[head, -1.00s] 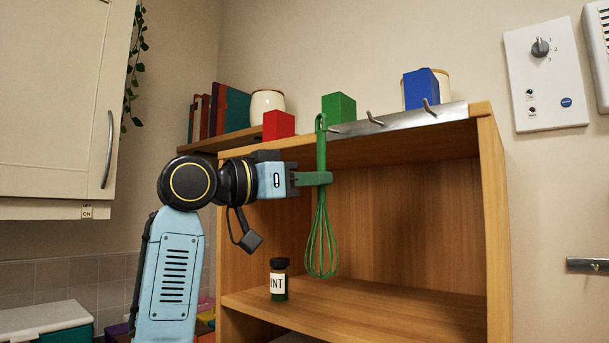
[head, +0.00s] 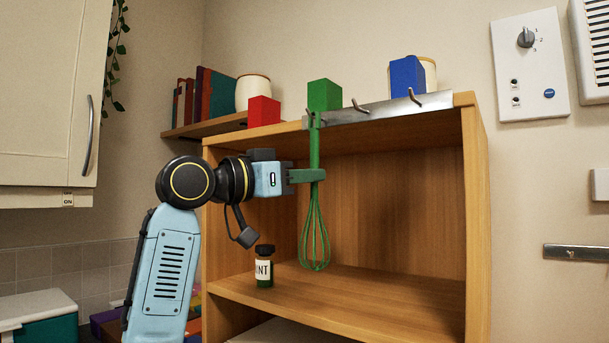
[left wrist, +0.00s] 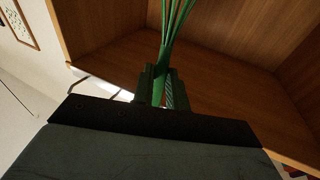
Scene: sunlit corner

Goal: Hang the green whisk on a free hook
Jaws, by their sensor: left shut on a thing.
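The green whisk (head: 315,150) hangs upright, wires down, in front of the wooden shelf unit. My left gripper (head: 308,175) is shut on its handle. The whisk's top is at the leftmost hook (head: 310,118) of the metal rail (head: 385,112); I cannot tell whether its loop is around that hook. The middle hook (head: 360,106) and the right hook (head: 414,97) are bare. In the left wrist view the whisk (left wrist: 158,92) stands between my left gripper's fingers (left wrist: 160,85), its wires running to the top edge. My right gripper is not in view.
A red block (head: 264,111), a green block (head: 324,95) and a blue block (head: 407,76) stand behind the rail's height. A mint jar (head: 264,266) stands on the shelf (head: 340,300) below, left of the whisk. A cabinet (head: 50,100) is at left.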

